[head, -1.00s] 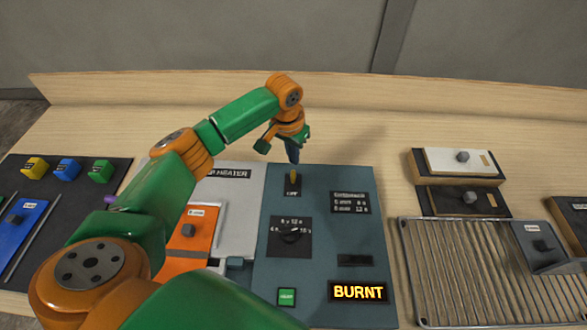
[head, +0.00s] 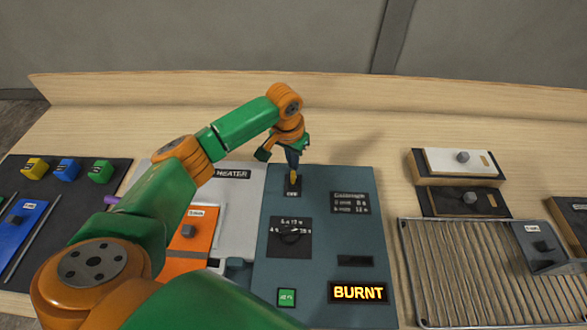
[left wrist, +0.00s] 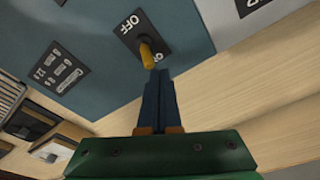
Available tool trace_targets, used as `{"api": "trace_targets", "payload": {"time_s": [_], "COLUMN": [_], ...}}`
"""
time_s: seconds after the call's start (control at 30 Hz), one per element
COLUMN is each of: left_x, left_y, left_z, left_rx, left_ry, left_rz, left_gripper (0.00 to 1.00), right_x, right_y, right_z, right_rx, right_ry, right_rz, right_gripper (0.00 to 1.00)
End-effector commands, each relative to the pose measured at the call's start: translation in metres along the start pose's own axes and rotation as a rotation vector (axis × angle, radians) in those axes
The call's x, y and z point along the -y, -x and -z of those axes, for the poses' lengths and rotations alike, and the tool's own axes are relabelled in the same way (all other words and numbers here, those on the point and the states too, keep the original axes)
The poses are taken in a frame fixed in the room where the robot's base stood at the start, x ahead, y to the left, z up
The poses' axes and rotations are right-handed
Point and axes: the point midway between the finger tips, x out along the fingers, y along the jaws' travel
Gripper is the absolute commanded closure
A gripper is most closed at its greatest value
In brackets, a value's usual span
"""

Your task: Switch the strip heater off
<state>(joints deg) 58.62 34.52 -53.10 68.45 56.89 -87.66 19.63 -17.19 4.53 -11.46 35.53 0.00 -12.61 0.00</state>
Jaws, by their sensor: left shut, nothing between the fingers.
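The heater console (head: 330,275) is a blue-grey panel with a small black switch plate (left wrist: 128,38) and a yellow toggle lever (head: 293,177) near its far edge. The plate reads OFF on the near side; a partly covered label is at the far end. In the left wrist view the lever (left wrist: 147,53) leans away from OFF, towards my fingers. My left gripper (head: 293,165) is shut and empty, its fingertips (left wrist: 158,74) right at the lever's far side. I cannot tell whether they touch it. My right gripper is not in view.
A wire rack (head: 460,280) stands right. An orange piece (head: 197,235) lies left on the light heater panel (head: 235,200). The wood behind the console is clear.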

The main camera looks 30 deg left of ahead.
Motion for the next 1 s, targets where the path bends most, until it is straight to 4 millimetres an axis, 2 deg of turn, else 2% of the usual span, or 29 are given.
{"api": "trace_targets", "payload": {"time_s": [0.7,1.0], "left_x": [-0.011,-0.011], "left_y": [0.003,0.005], "left_z": [-0.019,-0.018], "left_rx": [0.002,-0.001], "left_ry": [0.0,0.001], "left_rz": [0.0,0.0], "left_gripper": [1.0,1.0], "right_x": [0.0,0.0], "right_y": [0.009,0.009], "right_z": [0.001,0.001], "right_rx": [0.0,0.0], "right_ry": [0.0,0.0], "right_rz": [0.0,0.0], "right_gripper": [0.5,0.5]}}
